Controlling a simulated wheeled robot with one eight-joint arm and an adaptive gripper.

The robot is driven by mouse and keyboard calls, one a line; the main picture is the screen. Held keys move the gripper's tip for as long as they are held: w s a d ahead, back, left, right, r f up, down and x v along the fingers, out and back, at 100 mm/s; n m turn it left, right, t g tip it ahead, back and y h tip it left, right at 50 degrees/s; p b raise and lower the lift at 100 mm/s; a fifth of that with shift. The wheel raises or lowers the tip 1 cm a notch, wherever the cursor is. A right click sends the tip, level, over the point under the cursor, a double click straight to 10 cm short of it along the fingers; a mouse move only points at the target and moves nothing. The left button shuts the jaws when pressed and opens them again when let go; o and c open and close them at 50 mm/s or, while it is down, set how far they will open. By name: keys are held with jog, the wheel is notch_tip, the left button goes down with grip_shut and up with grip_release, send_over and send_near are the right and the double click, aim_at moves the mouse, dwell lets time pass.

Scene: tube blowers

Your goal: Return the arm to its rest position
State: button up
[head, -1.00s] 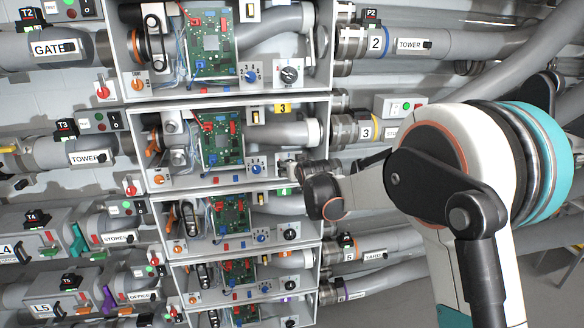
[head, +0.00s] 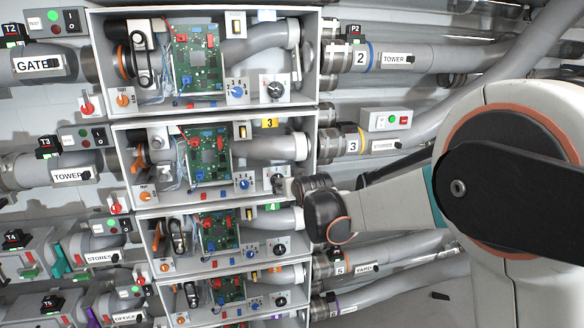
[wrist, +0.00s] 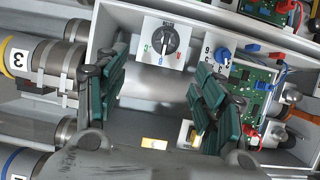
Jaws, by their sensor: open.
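My arm reaches in from the right in the head view. Its wrist (head: 328,215) is in front of the right edge of the open box numbered 3 (head: 222,119). My gripper (wrist: 160,95) shows in the wrist view as two green-padded fingers spread wide apart with nothing between them. Behind the gap are the grey inside of a box, a black rotary knob (wrist: 165,39) on a white plate and a blue knob (wrist: 222,56). In the head view the fingers are mostly hidden by my wrist and small in the picture.
Several open boxes with green circuit boards (head: 208,155) are stacked on the left. Grey pipes (head: 440,58) run to the right, with a small button box (head: 386,120) above the pipe numbered 3. A yellow-banded pipe coupling (wrist: 18,58) is left of my fingers.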

jog(key=s+d+m+g+h+b, duration=0.1)
jog(key=s+d+b, duration=0.1)
jog(key=s+d, duration=0.65)
jog(key=s+d+g+h+b, duration=0.1)
jog(key=s+d+b, duration=0.1)
jog(key=s+d, duration=0.65)
jog(key=s+d+f+g+b, duration=0.1)
jog(key=s+f, duration=0.3)
jog(key=s, duration=0.5)
jog(key=s+d+f+m+g+h+b, duration=0.1)
jog(key=s+d+f+b, duration=0.1)
jog(key=s, duration=0.7)
jog(key=s+d+f+m+g+b, duration=0.1)
jog(key=s+d+f+b, duration=0.1)
jog(key=s+f, duration=0.4)
jog(key=s, duration=0.4)
jog(key=shift+d+f+g, duration=0.2)
jog(key=shift+d+g, duration=0.1)
jog(key=shift+d, duration=0.1)
